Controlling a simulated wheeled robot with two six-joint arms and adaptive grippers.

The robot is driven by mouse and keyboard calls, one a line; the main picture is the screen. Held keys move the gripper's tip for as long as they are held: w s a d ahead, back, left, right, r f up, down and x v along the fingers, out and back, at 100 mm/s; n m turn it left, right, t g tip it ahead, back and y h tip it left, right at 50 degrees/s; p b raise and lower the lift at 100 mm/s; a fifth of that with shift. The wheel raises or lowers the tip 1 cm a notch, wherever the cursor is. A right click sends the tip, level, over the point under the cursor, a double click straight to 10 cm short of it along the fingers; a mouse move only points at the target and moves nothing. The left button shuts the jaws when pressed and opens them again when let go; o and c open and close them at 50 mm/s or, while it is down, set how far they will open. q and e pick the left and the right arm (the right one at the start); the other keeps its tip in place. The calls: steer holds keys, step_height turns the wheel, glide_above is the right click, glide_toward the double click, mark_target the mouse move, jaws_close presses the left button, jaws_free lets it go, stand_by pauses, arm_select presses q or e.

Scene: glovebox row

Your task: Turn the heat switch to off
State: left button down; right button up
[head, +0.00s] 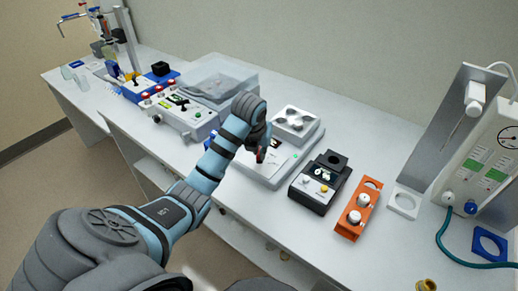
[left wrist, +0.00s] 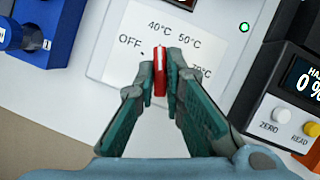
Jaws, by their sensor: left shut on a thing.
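The heat switch (left wrist: 160,66) is a red bar knob on a white dial plate (left wrist: 113,68) marked OFF, 40°C, 50°C and 70°C. In the left wrist view the bar stands upright, its top end between the 40°C and 50°C labels; OFF lies to its left. My left gripper (left wrist: 160,92) is shut on it, one finger on each side. The arm partly hides the dial there. My right gripper is not in view.
A black meter (head: 318,184) with ZERO and READ buttons stands close right of the heater. An orange holder (head: 352,219) is further right.

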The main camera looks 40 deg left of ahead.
arm_select(q)
steer(key=c, duration=1.7)
jaws_free()
